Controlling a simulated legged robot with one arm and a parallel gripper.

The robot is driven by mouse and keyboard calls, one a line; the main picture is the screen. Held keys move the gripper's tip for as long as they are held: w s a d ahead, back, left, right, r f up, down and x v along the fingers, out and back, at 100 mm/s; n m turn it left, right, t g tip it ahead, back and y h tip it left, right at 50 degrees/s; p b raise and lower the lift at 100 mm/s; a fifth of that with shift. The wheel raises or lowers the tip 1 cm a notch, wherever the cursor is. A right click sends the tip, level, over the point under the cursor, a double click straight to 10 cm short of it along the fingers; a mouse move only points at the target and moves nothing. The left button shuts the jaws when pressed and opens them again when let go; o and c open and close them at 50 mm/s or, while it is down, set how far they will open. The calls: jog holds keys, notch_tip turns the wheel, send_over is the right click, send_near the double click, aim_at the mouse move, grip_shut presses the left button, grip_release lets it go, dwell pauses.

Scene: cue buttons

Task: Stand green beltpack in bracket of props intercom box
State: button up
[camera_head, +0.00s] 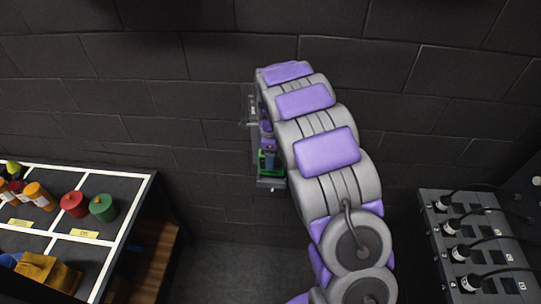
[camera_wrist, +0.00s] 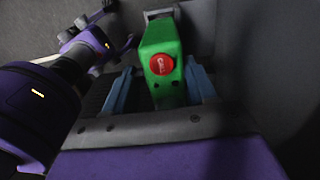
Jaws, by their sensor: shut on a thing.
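The green beltpack (camera_wrist: 158,42) has a red call button on its face and sits between the blue fingers of my gripper (camera_wrist: 160,78), which is shut on it. In the head view the beltpack (camera_head: 264,161) shows as a small green patch beside my arm, in front of the dark wall. A grey bracket-like piece (camera_wrist: 161,13) is at the far end of the beltpack in the wrist view; I cannot tell whether they touch. In the head view a grey piece (camera_head: 271,184) shows just below the green. My arm hides much of this area, and no label of the props intercom box is readable.
A table with white dividing strips (camera_head: 128,222) stands at the left, holding a red roll (camera_head: 74,204), a green roll (camera_head: 103,207), orange bottles (camera_head: 38,196) and yellow cloth (camera_head: 47,271). A grey panel with plugged cables (camera_head: 437,232) is at the right. Floor between is clear.

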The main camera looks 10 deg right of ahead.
jog(key=shift+f, duration=2.7)
jog(key=o, duration=1.3)
jog(key=shift+r, duration=0.15)
notch_tip(320, 180, up, 16)
jog(key=p, duration=0.1)
jog(key=s+d+r+n, duration=0.1)
jog(key=s+r+n, duration=0.35)
jog(key=s, duration=0.35)
jog(key=s+n+b, duration=0.1)
jog(key=s+n, duration=0.4)
jog(key=s, duration=0.6)
jog(key=s+f+n+g+b, duration=0.1)
jog(key=s+n, duration=0.5)
jog(key=s, duration=0.6)
jog(key=s+a+f+n+b, duration=0.1)
jog(key=s+n, duration=0.5)
jog(key=s, duration=0.5)
jog(key=shift+s+f, duration=0.15)
jog(key=shift+f, duration=0.1)
